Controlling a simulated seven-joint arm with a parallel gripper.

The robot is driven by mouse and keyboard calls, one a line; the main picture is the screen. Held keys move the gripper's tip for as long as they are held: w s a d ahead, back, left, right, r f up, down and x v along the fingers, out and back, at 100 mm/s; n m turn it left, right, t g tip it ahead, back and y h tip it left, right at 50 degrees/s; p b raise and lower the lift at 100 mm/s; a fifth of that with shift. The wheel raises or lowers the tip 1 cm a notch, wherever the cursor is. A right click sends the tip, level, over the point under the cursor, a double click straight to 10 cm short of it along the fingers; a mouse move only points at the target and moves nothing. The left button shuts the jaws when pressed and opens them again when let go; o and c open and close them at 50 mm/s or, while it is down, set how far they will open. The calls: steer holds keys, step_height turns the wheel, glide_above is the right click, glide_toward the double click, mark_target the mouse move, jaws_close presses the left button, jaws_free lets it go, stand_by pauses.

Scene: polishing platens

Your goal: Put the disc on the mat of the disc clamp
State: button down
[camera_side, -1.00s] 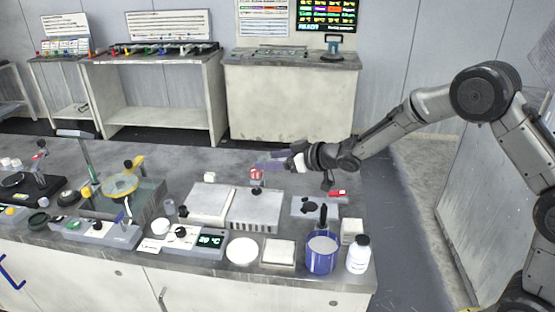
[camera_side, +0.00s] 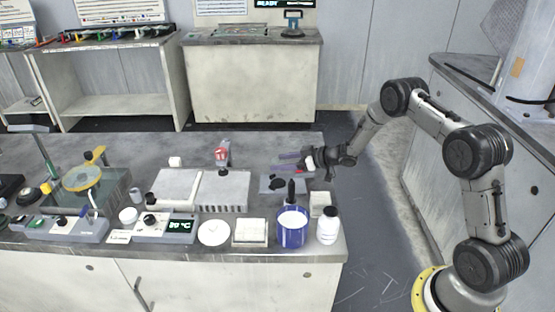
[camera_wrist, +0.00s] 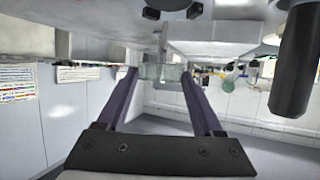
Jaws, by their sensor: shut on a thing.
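The disc is too small to make out in the side view. Just below the gripper is a low grey plate (camera_side: 267,187) with a dark round patch (camera_side: 277,184), probably the disc clamp and its mat. My gripper is above and apart from it. The red lever seen there earlier is hard to make out now.
A blue pot (camera_side: 291,230) with an upright black handle (camera_side: 291,190) and a white bottle (camera_side: 328,226) stand in front of the plate. A red-topped fixture (camera_side: 221,155) stands to the left, behind pale blocks (camera_side: 175,187). The bench ends just right of the gripper.

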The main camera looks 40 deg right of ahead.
mark_target(283, 184)
steer(key=shift+f, duration=2.9)
steer(key=shift+f, duration=0.35)
jaws_free()
steer(key=shift+f, duration=0.1)
